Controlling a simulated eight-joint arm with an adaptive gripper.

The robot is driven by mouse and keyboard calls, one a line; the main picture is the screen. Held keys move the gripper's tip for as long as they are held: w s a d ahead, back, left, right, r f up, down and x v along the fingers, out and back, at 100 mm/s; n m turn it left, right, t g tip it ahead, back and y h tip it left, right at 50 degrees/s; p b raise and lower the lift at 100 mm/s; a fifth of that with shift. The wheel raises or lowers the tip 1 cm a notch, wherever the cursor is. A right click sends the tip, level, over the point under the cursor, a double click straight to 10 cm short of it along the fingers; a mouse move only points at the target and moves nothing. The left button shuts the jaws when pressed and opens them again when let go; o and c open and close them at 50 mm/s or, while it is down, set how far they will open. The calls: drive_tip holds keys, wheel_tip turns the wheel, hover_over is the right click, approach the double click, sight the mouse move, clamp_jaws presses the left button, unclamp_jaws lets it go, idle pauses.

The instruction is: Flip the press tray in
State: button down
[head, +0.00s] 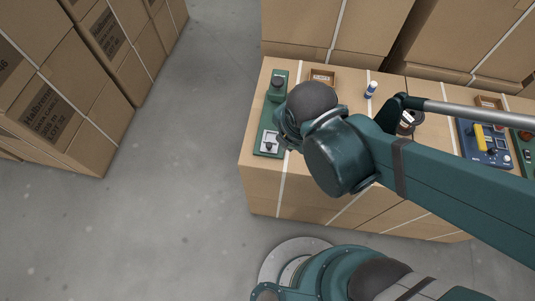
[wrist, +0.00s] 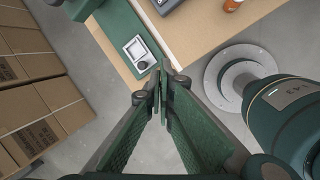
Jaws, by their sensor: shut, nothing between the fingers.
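The press is a green device (head: 277,95) standing at the left end of the cardboard-topped surface. Its press tray (head: 268,139) is a small light-grey square piece with a dark knob at its near side. In the wrist view the press's green base (wrist: 120,30) lies at the top, and the tray (wrist: 137,46) sits near its end, just beyond my fingertips. My gripper (wrist: 160,85) is shut and empty, its fingertips together, apart from the tray in the picture. In the head view my arm hides the fingers and part of the press.
A small brown open box (head: 322,78), a white-and-blue bottle (head: 371,89) and a dark-lidded jar (head: 408,123) stand right of the press. A blue control panel (head: 484,143) is farther right. Stacked cartons (head: 75,75) stand left, across clear grey floor (head: 190,150).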

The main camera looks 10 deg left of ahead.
drive_tip(key=s+a+f+n, duration=0.4)
drive_tip(key=s+a+n, duration=0.1)
drive_tip(key=n, duration=0.4)
drive_tip(key=shift+s+a+g+h, duration=0.25)
drive_tip(key=shift+g+h, duration=0.05)
drive_tip(key=shift+f, duration=0.1)
drive_tip(key=shift+f, duration=0.1)
drive_tip(key=shift+w+a+f+b, duration=0.15)
drive_tip(key=shift+w+f+b, duration=0.5)
drive_tip(key=shift+w+f, duration=0.7)
drive_tip(key=shift+w+a+f+b, duration=0.2)
drive_tip(key=shift+w+f+b, duration=0.5)
drive_tip(key=shift+f, duration=1.15)
drive_tip(key=shift+w+a+f+b, duration=0.15)
drive_tip(key=shift+w+f+b, duration=0.45)
drive_tip(key=shift+w+f, duration=0.75)
drive_tip(key=shift+s+f, duration=0.25)
